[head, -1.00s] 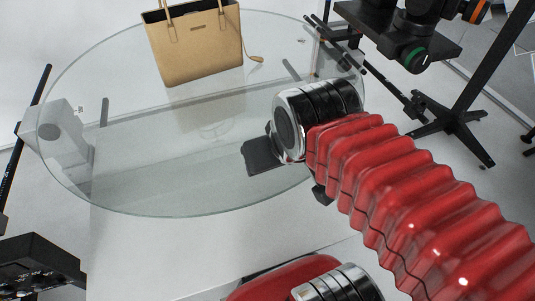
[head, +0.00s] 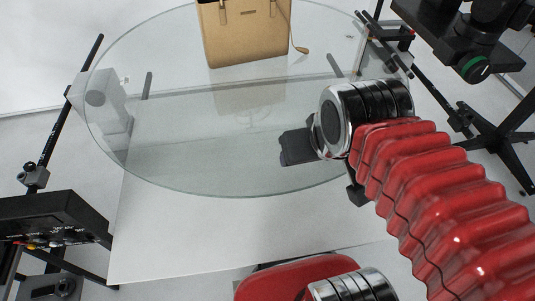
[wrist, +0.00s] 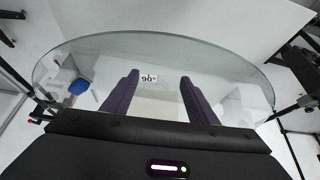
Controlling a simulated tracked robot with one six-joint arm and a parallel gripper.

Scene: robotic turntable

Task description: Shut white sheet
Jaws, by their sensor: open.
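A white sheet (head: 190,235) lies beneath the round glass turntable (head: 150,172) in the head view, its front left corner showing near the bottom. A white panel (wrist: 215,22) at the top of the wrist view may be the same sheet; I cannot tell. My gripper (head: 297,146) shows dark at the end of my red arm, over the right part of the glass. In the wrist view its two dark fingers (wrist: 158,92) are apart with nothing between them. Its distance above the glass is unclear.
A tan handbag (head: 244,35) stands on the far part of the glass. A grey motor block (head: 101,99) is at the left rim. A black control box (head: 55,218) stands at lower left. Black stands and a camera-like device (head: 475,67) are at right. The near glass is clear.

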